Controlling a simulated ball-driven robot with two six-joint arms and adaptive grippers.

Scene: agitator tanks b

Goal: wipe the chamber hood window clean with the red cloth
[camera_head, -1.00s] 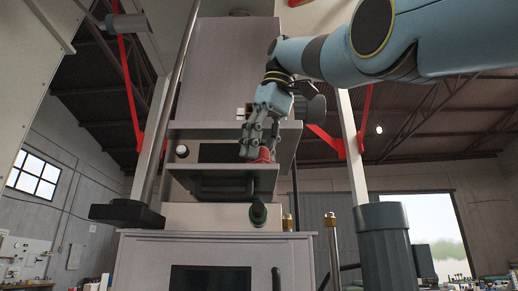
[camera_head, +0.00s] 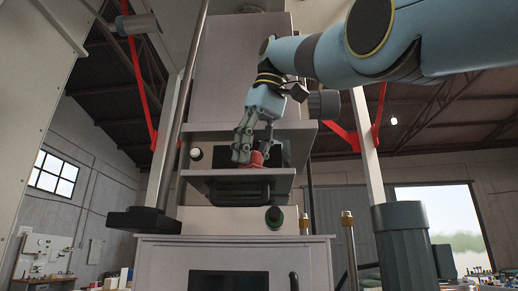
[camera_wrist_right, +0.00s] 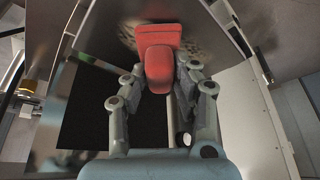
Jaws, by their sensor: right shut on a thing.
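The red cloth (camera_head: 256,160) is a folded red pad between the fingers of my right gripper (camera_head: 247,148). In the right wrist view the cloth (camera_wrist_right: 160,58) sticks out past the fingertips of the right gripper (camera_wrist_right: 160,80), which are closed around its narrow part. In the head view the dark hood window (camera_head: 224,154) is partly hidden behind the gripper. I cannot tell whether the cloth touches the glass. My left gripper is not in view.
A flat plate with a handle (camera_head: 240,190) juts out below the cloth. A round white knob (camera_head: 196,153) sits left of the window. A slanted metal post (camera_head: 186,100) stands left, and a dark grey cylinder (camera_head: 405,245) stands lower right.

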